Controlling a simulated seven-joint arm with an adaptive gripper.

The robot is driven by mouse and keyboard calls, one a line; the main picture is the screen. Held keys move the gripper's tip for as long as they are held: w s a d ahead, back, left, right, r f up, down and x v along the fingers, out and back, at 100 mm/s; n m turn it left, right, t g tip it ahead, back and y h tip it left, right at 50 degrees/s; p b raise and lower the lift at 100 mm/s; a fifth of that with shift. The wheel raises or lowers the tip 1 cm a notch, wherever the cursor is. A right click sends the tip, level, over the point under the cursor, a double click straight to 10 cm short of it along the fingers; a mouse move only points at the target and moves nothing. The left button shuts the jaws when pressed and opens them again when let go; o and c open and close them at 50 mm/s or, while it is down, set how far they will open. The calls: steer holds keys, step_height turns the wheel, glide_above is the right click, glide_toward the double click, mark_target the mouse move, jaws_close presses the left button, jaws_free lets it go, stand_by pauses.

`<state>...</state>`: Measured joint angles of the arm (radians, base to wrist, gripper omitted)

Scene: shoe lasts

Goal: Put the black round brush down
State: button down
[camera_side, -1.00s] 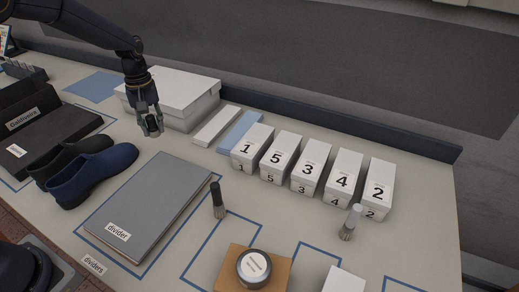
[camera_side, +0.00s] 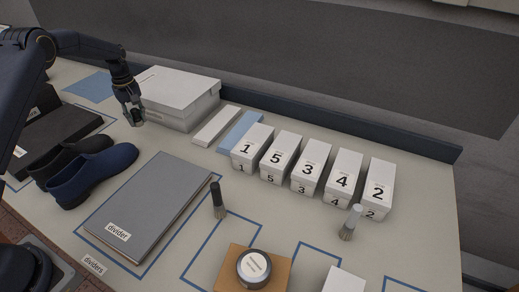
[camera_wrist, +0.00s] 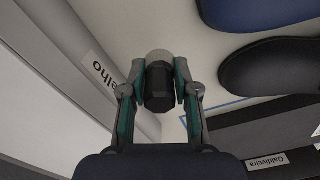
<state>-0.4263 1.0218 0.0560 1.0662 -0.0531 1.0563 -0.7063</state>
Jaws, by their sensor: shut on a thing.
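My gripper (camera_side: 137,117) is at the upper left, over the table between the white box and the blue shoe. In the wrist view my gripper (camera_wrist: 158,82) is shut on a dark faceted piece with a pale round end, which looks like the black round brush (camera_wrist: 158,90). In the side view the held piece is small and dark, and I cannot tell its gap to the table. A separate black-topped brush (camera_side: 217,200) stands upright right of the divider box, and a pale-topped brush (camera_side: 350,222) stands farther right.
A white lidded box (camera_side: 178,95) is close on the right of my gripper. Blue shoes (camera_side: 95,175) and a grey divider box (camera_side: 150,208) lie in front. Numbered white boxes (camera_side: 310,165) line the back. Blue-outlined table areas at the front are partly clear.

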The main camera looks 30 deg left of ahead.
mark_target(145, 133)
steer(key=shift+w+a+f, duration=0.3)
steer(key=shift+w+f, duration=0.4)
steer(key=shift+f, duration=0.2)
steer(key=shift+w+f, duration=0.1)
steer(key=shift+f, duration=1.5)
steer(key=shift+f, duration=0.1)
steer(key=c, duration=0.9)
jaws_free()
steer(key=shift+o, duration=0.2)
